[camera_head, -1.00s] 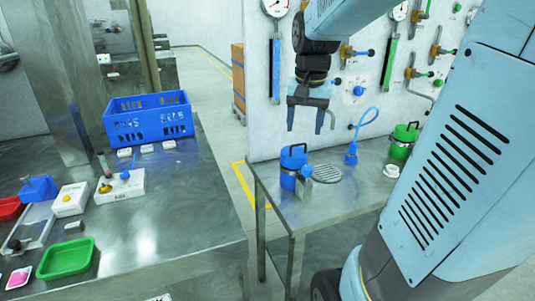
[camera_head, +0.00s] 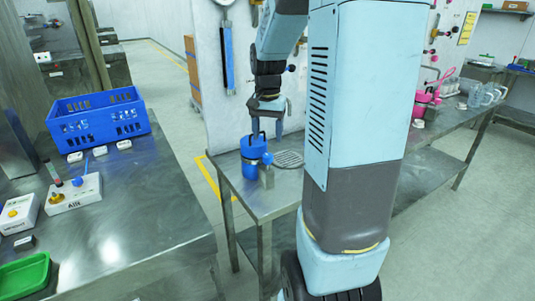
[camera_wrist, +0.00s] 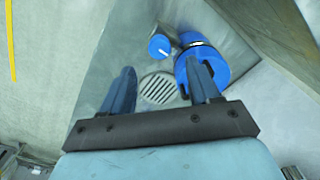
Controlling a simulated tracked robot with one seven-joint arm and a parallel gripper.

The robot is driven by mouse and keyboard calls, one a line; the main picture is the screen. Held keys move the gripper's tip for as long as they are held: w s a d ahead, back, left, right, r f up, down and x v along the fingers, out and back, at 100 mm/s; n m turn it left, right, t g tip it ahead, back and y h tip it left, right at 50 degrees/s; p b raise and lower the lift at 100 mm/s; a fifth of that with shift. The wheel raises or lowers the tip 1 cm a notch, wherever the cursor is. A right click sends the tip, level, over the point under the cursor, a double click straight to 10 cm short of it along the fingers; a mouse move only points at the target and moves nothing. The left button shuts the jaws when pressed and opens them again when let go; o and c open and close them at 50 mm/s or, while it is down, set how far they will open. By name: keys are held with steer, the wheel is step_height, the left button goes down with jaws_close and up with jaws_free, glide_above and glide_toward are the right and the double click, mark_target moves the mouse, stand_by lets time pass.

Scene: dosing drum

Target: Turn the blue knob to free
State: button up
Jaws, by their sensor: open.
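A blue drum (camera_head: 253,152) with a dark band and handle stands on the metal bench. Beside it is a grey metal block (camera_head: 266,177) with a blue knob (camera_head: 267,158) on top. In the wrist view the knob (camera_wrist: 159,46) is a round blue disc with a white mark, just left of the drum (camera_wrist: 222,60). The setting text cannot be read. My gripper (camera_head: 267,131) points down above the drum and knob, open and empty. In the wrist view my gripper (camera_wrist: 162,68) has its right finger overlapping the drum; the knob shows beyond the gap, apart from both fingers.
A round drain grate (camera_wrist: 158,88) lies in the bench top (camera_head: 240,190) beside the drum. A wall panel stands behind. A blue crate (camera_head: 98,118) and a green tray (camera_head: 24,274) sit on the left table. My arm hides the bench's middle.

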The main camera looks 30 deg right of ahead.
mark_target(268, 155)
step_height(268, 155, down, 8)
steer(key=shift+r, duration=0.25)
steer(key=shift+c, duration=0.2)
steer(key=c, duration=1)
